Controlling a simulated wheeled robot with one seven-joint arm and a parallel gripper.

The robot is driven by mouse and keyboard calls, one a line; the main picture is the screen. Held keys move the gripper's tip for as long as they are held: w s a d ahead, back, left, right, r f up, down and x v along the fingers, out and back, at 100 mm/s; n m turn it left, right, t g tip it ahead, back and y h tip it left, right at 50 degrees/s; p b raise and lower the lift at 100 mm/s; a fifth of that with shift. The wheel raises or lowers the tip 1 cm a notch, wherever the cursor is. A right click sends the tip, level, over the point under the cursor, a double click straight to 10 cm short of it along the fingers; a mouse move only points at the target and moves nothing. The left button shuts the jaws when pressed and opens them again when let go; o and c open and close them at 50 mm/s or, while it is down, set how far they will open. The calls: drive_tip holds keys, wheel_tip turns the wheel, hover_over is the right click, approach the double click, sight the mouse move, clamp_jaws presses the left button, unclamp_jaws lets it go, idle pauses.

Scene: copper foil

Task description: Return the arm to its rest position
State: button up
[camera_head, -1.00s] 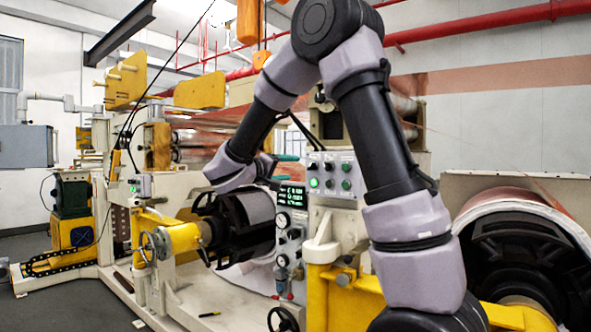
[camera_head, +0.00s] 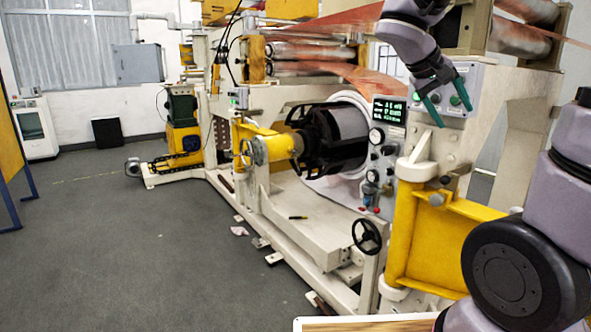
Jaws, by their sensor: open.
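My gripper (camera_head: 450,112) hangs from my arm at the upper right, in front of the control panel (camera_head: 480,88) with its green buttons. Its two green-tipped fingers are spread apart, with nothing between them. It overlaps the panel in the picture; I cannot tell whether it touches it. My arm's wrist links show above the gripper, and a large grey and black arm link fills the lower right. The middle of the arm is out of frame.
The foil machine carries a black roll shaft (camera_head: 335,138), a gauge panel (camera_head: 382,140), a handwheel (camera_head: 366,236) and a yellow bracket (camera_head: 435,240). Copper foil (camera_head: 345,78) runs above. A wood-topped surface (camera_head: 365,325) edges the bottom. Grey floor (camera_head: 110,250) is open at left.

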drive_tip(key=s+a+m+t+y, duration=0.2)
drive_tip(key=s+a+t+y, duration=0.2)
drive_tip(key=s+a+y, duration=0.6)
drive_tip(key=shift+s+a+r, duration=0.2)
drive_tip(key=shift+s+r, duration=0.2)
drive_tip(key=shift+r, duration=0.05)
idle(0.6)
